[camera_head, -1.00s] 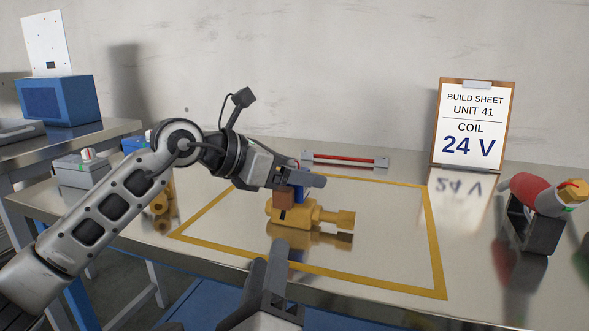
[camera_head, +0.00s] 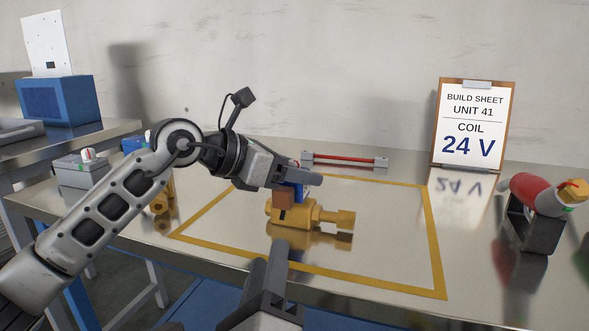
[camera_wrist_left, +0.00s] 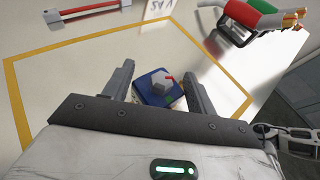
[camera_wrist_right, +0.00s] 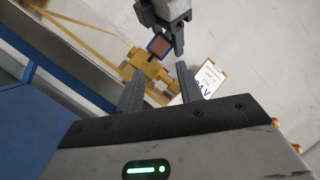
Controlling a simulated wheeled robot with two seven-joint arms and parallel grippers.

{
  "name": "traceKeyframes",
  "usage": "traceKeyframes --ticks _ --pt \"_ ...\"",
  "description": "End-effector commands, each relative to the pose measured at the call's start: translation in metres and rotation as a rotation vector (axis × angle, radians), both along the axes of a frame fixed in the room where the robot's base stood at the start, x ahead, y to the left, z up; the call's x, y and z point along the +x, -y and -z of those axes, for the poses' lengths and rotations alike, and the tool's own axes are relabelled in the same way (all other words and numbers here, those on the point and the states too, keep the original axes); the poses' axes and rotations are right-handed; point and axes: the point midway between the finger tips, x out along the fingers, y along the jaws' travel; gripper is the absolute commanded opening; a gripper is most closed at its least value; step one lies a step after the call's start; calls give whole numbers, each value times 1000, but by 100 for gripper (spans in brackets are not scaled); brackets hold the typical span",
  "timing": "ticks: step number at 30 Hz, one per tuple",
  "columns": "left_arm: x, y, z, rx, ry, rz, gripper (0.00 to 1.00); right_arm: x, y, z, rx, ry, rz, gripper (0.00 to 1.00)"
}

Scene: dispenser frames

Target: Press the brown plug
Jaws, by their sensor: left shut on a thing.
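The brown plug (camera_head: 284,199) is a small block with a brown face and blue sides. It stands on top of the brass valve body (camera_head: 320,216), which lies on the table; I cannot tell whether it is fully seated. My left gripper (camera_head: 298,183) is shut on the plug from above. In the left wrist view the plug's blue top (camera_wrist_left: 152,95) with a grey, red-marked piece sits between the fingers. The right wrist view shows its brown face (camera_wrist_right: 158,46) above the valve body (camera_wrist_right: 150,72). My right gripper (camera_wrist_right: 160,82) is open and empty, in front of the valve.
A yellow line (camera_head: 436,240) frames the work area on the shiny table. A red bar with grey ends (camera_head: 345,160) lies behind. A build sheet reading COIL 24 V (camera_head: 473,122) stands at the back right. A red-and-black holder (camera_head: 530,225) stands at the right; grey and blue boxes are at the left.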

Motion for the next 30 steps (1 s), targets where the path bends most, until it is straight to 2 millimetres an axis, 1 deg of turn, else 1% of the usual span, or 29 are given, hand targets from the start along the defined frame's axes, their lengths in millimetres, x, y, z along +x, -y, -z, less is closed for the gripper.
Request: traceKeyframes --ticks 2,3,5,6,7,8,11,12,15,18,21,23,30 --pt "0 -1 0 0 -2 -2 17 0 0 0 0 0 0 36" --pt "0 -1 0 0 -2 -2 17 0 0 0 0 0 0 31" --pt "0 -1 0 0 -2 -2 17 -1 -1 -1 13 -1 0 14" --pt "0 -1 0 0 -2 -2 17 -2 -2 -2 39 -4 1 3" --pt "0 -1 0 0 -2 -2 17 -3 -4 -3 73 -7 0 0" --pt "0 -1 0 0 -2 -2 17 -4 -7 -5 117 -12 1 0" --pt "0 -1 0 0 -2 -2 17 -13 -16 -13 332 -30 8 0" --pt "0 -1 0 0 -2 -2 17 -18 -21 -17 432 -37 12 0" --pt "0 -1 0 1 -1 -1 17 -30 -30 -24 662 -49 32 0" --pt "0 -1 0 1 -1 -1 17 -41 -37 -30 840 -55 53 0" --pt "0 -1 0 1 -1 -1 17 -47 -40 -33 944 -56 68 0" --pt "0 -1 0 1 -1 -1 17 -49 -41 -33 973 -56 72 0" --pt "0 0 0 1 -1 -1 17 -49 -41 -33 980 -55 73 0"
